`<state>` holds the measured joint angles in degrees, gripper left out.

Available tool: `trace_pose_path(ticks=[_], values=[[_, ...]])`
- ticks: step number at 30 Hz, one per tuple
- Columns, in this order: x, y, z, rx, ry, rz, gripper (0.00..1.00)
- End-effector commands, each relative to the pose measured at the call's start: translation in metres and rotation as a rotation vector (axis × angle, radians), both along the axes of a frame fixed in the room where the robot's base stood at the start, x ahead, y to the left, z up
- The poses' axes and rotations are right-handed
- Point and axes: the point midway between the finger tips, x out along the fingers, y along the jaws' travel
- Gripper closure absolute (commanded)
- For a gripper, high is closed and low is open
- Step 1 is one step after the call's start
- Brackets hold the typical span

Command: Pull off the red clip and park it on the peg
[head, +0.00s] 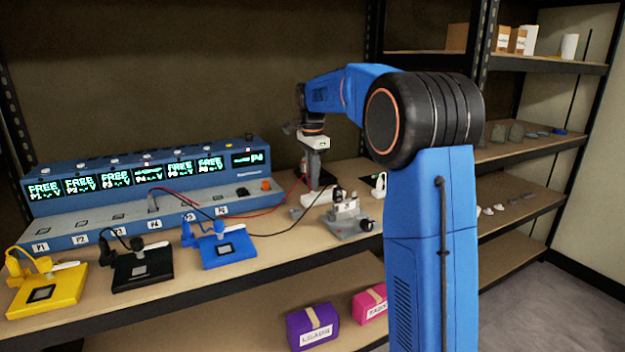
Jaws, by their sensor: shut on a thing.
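My gripper (314,182) points down over the bench near the right end of the blue console, small in the head view. It is shut, and a red lead (272,212) rises from the bench to its fingers. A small patch of red shows beside the fingers, at the end of this lead. I take it to be the red clip, mostly hidden by the gripper. I cannot tell whether the clip touches anything below. I cannot pick out the peg for certain.
A grey metal fixture (348,218) stands just right of the gripper, with a black lead running near it. The blue console (100,218) has several lit displays. Yellow (48,289), black (142,270) and blue (228,251) stands line the bench front.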

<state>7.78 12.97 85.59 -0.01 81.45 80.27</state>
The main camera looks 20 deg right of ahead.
Motion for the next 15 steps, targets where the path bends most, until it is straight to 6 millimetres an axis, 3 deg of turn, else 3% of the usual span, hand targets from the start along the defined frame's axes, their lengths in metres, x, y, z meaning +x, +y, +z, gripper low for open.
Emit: trace_pose_path(ticks=[15], values=[[0.0002, 0.0, -0.0083, 0.0, 0.0, 0.0, 1.0]])
